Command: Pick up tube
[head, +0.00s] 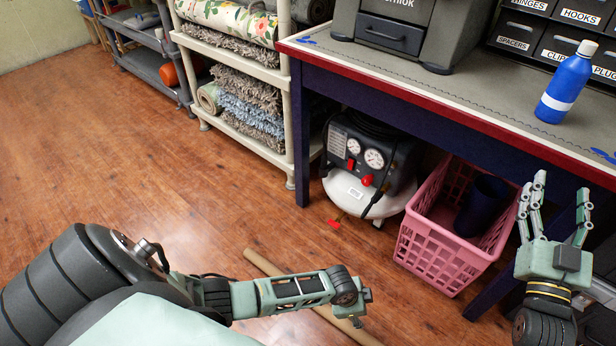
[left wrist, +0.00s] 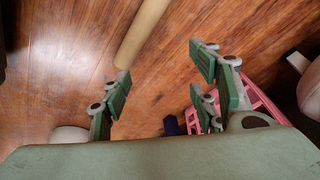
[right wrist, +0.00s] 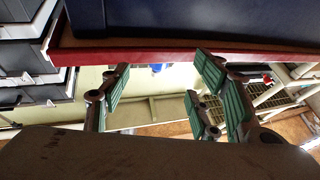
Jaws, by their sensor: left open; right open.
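The tube is a long tan cardboard tube (head: 262,264) lying on the wooden floor. My left arm covers its middle in the head view. In the left wrist view the tube (left wrist: 143,32) runs in from the top edge and ends beyond and between the fingers. My left gripper (left wrist: 160,72) is open, empty and apart from the tube; its fingers cannot be made out clearly in the head view. My right gripper (head: 561,190) is open and empty, fingers up, by the workbench's front edge. It also shows in the right wrist view (right wrist: 160,80).
A pink basket (head: 428,252) with a dark cylindrical bin (head: 482,205) stands under the workbench (head: 450,108), beside an air compressor (head: 368,165). A blue bottle (head: 566,84) stands on the bench. A shelf of rugs (head: 289,110) is at the back. The floor at left is clear.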

